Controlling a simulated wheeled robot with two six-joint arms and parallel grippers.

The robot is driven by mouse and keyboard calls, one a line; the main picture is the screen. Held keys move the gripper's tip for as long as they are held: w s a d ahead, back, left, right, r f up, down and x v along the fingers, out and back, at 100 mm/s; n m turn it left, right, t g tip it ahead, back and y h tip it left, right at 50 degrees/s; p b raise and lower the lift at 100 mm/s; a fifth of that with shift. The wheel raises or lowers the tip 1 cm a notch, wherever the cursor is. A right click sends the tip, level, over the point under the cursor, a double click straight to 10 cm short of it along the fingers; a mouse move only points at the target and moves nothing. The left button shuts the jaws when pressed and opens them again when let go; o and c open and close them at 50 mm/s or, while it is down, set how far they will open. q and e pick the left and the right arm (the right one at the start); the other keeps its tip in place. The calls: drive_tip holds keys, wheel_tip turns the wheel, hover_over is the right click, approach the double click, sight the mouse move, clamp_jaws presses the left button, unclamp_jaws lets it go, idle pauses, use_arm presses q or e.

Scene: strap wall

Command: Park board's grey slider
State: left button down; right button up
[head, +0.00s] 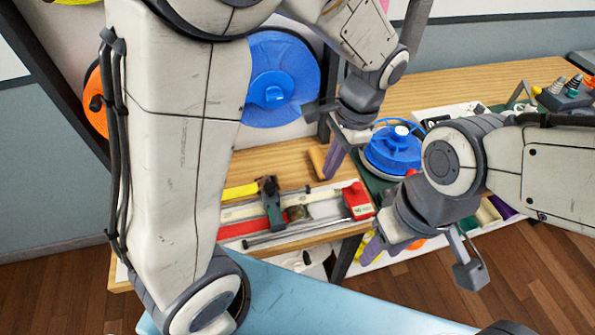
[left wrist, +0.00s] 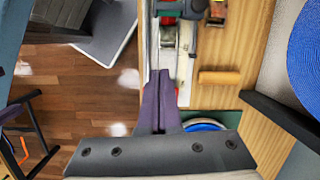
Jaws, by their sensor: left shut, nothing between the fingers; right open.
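The board (head: 325,208), a long pale strip with red and yellow bands and metal rods, lies on the wooden table. A dark grey slider (head: 270,190) sits across it left of centre. A red block (head: 357,200) is at its right end. The board also shows in the left wrist view (left wrist: 188,75), with a dark part (left wrist: 180,8) at the top edge. My left gripper (head: 332,165) is shut and empty, beyond the board's right end; its purple fingers (left wrist: 157,100) are together beside the board. My right gripper (head: 372,245) is open near the table's front edge, partly hidden by its wrist.
A blue reel (head: 392,150) stands on a green mat at right. A tan cylinder (left wrist: 220,77) lies beside the board. A large blue disc (head: 282,80) is on the wall panel behind. My left arm covers much of the left side.

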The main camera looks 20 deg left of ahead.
sight(273, 205)
use_arm(q)
drive_tip(key=w+a+f+m+g+y, duration=0.1)
drive_tip(key=w+a+f, duration=0.4)
drive_tip(key=w+f, duration=0.15)
drive_tip(key=x, duration=0.9)
drive_tip(key=shift+a+f, duration=0.15)
drive_tip(key=shift+s+a+r+p, duration=0.1)
drive_tip(key=shift+s+a+p, duration=0.25)
drive_tip(key=shift+a, duration=0.2)
drive_tip(key=shift+s+a+r+p, duration=0.15)
drive_tip(key=shift+s+a+p, duration=0.15)
drive_tip(key=shift+a, duration=0.2)
drive_tip(key=shift+s+a+f, duration=0.1)
drive_tip(key=shift+s+a, duration=0.25)
drive_tip(key=shift+a, duration=0.15)
